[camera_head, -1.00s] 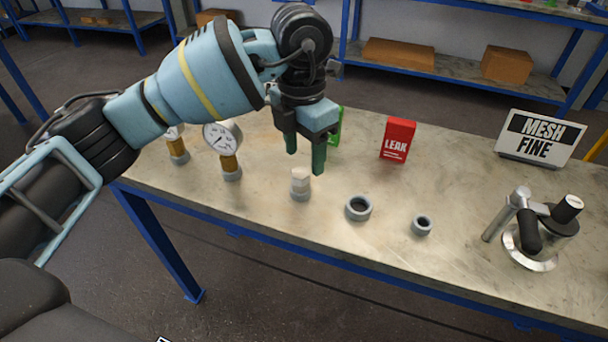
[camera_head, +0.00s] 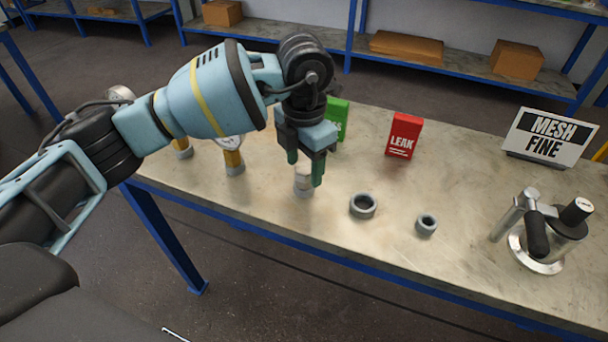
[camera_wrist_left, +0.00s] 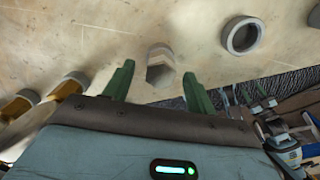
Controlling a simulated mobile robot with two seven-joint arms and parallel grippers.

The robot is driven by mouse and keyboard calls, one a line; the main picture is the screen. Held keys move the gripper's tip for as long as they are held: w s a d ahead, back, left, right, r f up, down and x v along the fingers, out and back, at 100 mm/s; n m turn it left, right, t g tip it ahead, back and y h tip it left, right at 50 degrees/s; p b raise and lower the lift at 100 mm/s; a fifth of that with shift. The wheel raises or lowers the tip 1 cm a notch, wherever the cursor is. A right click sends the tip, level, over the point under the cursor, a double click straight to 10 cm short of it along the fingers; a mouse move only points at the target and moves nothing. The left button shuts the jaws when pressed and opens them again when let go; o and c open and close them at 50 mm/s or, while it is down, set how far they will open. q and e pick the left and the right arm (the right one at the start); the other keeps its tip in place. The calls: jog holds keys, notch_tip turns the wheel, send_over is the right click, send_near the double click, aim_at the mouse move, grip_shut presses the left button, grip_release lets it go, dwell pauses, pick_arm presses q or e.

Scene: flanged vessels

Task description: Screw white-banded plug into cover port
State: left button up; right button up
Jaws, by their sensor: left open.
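A pale plug (camera_head: 303,178) stands upright in a grey ring holder on the bench. It also shows in the left wrist view (camera_wrist_left: 161,67), between the fingers. A white band cannot be made out clearly. My left gripper (camera_head: 305,168) is open, pointing down, with its green fingers at the plug's top; contact cannot be told. At the bench's right stands a metal flanged vessel (camera_head: 540,262) with a dark handle and a black cylinder with a white top. I cannot make out its cover port.
Two empty grey rings (camera_head: 363,206) and (camera_head: 427,225) lie right of the plug. Gauges on brass stems (camera_head: 233,160) stand left, partly behind my arm. A red LEAK box (camera_head: 404,136), a green box (camera_head: 338,120) and a MESH FINE sign (camera_head: 549,137) stand farther back.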

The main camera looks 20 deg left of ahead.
pick_arm(q)
notch_tip(320, 180, down, 2)
jog(key=shift+f, duration=0.15)
jog(key=shift+c, duration=0.3)
jog(key=c, duration=1.1)
